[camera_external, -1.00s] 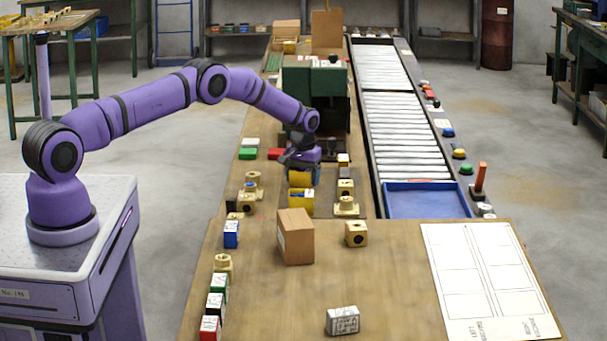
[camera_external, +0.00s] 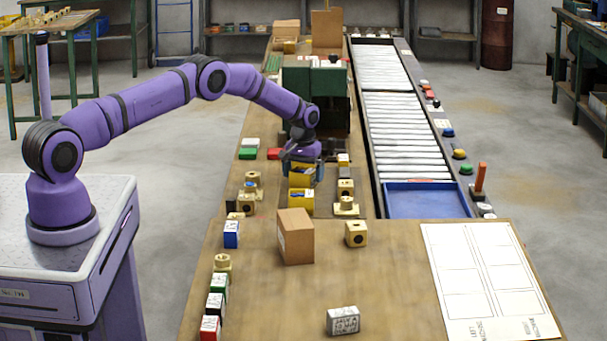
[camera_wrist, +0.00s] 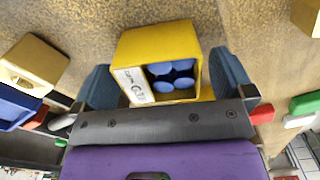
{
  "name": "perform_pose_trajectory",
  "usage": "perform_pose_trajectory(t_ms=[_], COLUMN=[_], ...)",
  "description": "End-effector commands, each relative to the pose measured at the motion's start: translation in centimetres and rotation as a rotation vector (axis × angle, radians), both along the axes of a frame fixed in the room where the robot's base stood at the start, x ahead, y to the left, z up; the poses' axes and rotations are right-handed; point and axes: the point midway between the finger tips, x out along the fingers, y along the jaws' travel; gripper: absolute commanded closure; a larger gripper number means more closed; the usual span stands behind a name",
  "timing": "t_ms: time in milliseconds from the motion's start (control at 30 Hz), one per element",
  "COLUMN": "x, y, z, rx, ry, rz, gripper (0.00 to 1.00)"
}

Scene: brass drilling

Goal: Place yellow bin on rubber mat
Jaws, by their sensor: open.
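Two yellow bins stand in line on the bench in the external view: a front one (camera_external: 301,204) and a rear one (camera_external: 301,180) partly covered by my gripper (camera_external: 302,171). My gripper is open, pointing down, with its fingers on either side of the rear bin. In the wrist view, a yellow bin (camera_wrist: 155,42) with a white label and several blue cylinders lies just beyond the blue fingertips (camera_wrist: 165,83). A yellow strip shows beside it, mostly hidden by my gripper's bar. I cannot make out a rubber mat for certain.
A cardboard box (camera_external: 295,237) stands in front of the bins. Brass fittings (camera_external: 346,205) stand to the right, others to the left. A green machine (camera_external: 316,85) is close behind. A roller conveyor with a blue tray (camera_external: 427,200) runs right.

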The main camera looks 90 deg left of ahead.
Motion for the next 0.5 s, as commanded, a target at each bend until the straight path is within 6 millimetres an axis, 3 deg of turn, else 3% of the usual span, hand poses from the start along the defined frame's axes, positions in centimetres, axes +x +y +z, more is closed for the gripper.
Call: perform_pose_trajectory(t_ms=[300, 500], x=[0.1, 0.0], y=[0.0, 0.0], z=[6.6, 9.3], rx=[0.002, 0.001], ry=[-0.002, 0.000], rz=[-0.001, -0.001], gripper=[0.00, 0.00])
